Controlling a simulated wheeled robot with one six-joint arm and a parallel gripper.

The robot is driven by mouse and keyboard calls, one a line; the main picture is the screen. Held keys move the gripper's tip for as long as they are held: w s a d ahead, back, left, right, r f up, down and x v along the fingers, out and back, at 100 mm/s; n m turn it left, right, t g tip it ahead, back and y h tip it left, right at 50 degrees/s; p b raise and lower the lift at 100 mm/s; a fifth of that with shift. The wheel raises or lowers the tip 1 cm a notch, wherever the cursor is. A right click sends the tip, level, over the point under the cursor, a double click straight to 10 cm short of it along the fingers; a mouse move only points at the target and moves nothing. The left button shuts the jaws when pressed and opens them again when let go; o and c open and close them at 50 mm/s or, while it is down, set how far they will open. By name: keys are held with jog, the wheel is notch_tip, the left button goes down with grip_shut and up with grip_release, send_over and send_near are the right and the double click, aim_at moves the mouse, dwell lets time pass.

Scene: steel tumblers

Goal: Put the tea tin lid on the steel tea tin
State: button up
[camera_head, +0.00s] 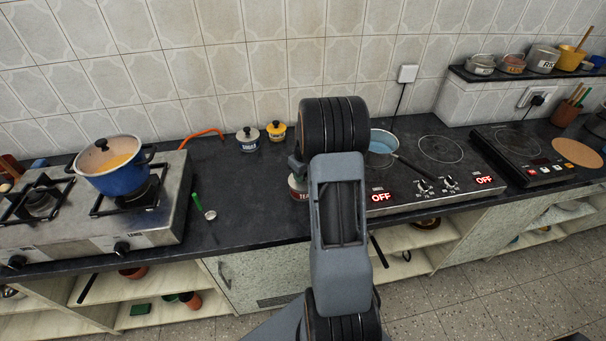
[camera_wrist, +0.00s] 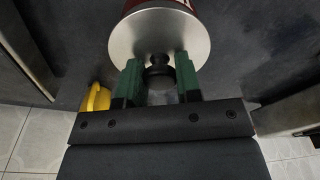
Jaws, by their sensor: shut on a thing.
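The steel tea tin (camera_head: 298,195), with a red band and the letters "TEA", stands on the dark counter, partly hidden behind my arm in the head view. In the wrist view the tea tin lid (camera_wrist: 160,35) is a round brushed-steel disc with a black knob. My gripper (camera_wrist: 158,72), with green fingers, is shut on the knob. A dark red edge of the tin (camera_wrist: 191,4) shows past the lid, so the lid is over or on the tin. I cannot tell whether the two touch.
A sugar tin (camera_head: 248,142) and a yellow-lidded tin (camera_head: 277,132) stand behind to the left. A blue pan (camera_head: 382,150) sits on the hob to the right. A gas stove with a blue pot (camera_head: 120,178) is at left. A green-handled utensil (camera_head: 198,200) lies between.

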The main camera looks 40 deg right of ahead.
jog(key=shift+f, duration=0.1)
jog(key=o, duration=1)
jog(key=r, duration=0.4)
jog(key=s+r, duration=0.1)
jog(key=r, duration=0.8)
jog(key=shift+s+r+b, duration=0.35)
jog(key=shift+r+b, duration=0.05)
